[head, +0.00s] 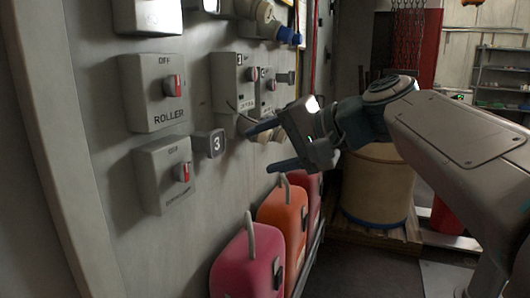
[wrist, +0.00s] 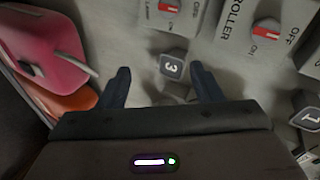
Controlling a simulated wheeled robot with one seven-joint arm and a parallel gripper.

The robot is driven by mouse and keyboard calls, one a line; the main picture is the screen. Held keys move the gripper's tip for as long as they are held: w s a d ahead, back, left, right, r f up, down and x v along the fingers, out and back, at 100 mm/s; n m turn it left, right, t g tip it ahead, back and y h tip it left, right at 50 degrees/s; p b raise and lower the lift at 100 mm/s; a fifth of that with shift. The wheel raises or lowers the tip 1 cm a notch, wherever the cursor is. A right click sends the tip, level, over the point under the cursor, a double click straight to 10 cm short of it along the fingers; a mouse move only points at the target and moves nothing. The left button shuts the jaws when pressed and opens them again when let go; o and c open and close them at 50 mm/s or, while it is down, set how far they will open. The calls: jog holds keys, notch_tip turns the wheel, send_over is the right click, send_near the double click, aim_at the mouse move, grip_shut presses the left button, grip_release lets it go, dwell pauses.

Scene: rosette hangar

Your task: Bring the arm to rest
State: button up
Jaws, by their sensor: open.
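My gripper (head: 268,146) is open and empty in the head view, its two dark blue fingers apart and pointing left toward the switch wall. My arm comes in from the right side of that view. In the wrist view my gripper (wrist: 158,82) shows both fingers spread, with the plate marked 3 (wrist: 172,66) seen between and beyond them. Nothing is held. Whether a fingertip touches the wall cannot be told.
The wall carries the ROLLER switch box (head: 152,92), a lower switch box (head: 163,172) and more boxes (head: 255,82). Pink (head: 247,268) and orange (head: 284,218) cases stand below my gripper. A large drum (head: 376,188) stands behind my arm.

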jog(key=s+d+f+n+g+h+p, duration=0.3)
jog(key=s+d+f+h+p, duration=0.8)
jog(key=f, duration=0.6)
jog(key=s+d+g+p, duration=0.1)
jog(key=s+d+p, duration=0.1)
jog(key=s+d, duration=0.1)
jog(key=shift+s+n, duration=0.3)
jog(key=shift+s, duration=0.05)
dwell(1.4)
